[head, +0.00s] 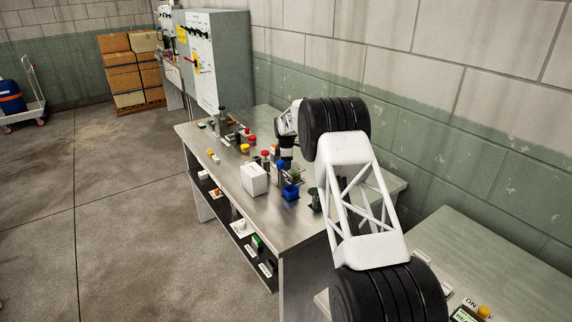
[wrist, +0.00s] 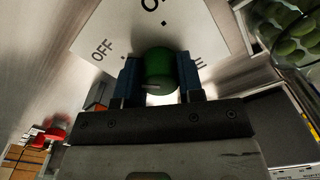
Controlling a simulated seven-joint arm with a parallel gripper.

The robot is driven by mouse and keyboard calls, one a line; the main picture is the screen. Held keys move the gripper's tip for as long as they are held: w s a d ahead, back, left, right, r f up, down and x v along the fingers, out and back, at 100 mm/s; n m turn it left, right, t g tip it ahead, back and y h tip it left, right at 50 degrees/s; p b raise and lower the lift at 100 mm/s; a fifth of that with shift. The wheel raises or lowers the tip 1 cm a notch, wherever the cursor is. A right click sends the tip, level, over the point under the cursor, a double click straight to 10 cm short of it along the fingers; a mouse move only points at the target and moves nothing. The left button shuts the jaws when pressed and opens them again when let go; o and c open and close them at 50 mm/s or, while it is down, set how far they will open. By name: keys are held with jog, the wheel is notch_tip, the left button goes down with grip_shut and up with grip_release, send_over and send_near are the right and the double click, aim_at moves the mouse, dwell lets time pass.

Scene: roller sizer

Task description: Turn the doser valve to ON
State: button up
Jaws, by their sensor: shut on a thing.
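The doser valve shows in the wrist view as a round green knob (wrist: 159,66) in front of a white plate (wrist: 125,25). The plate reads OFF at the left. A label at the top edge is cut off after what looks like an O, and another at the right is mostly hidden by a finger. My gripper (wrist: 160,82) has one blue finger on each side of the knob and is shut on it. A small pale mark shows on the knob, but its setting cannot be told. In the head view my arm hides most of this spot on the bench.
A clear container of green balls (wrist: 290,35) stands close at the right in the wrist view. The steel bench (head: 215,150) also holds a white box (head: 254,180), a blue bin (head: 291,192) and several small coloured parts. A block wall runs behind it.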

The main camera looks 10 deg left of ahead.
jog(key=shift+m, duration=0.4)
jog(key=m, duration=0.7)
jog(key=shift+m, duration=0.4)
jog(key=m, duration=0.5)
jog(key=shift+r+m, duration=0.1)
jog(key=shift+m, duration=2.1)
jog(key=o, duration=0.9)
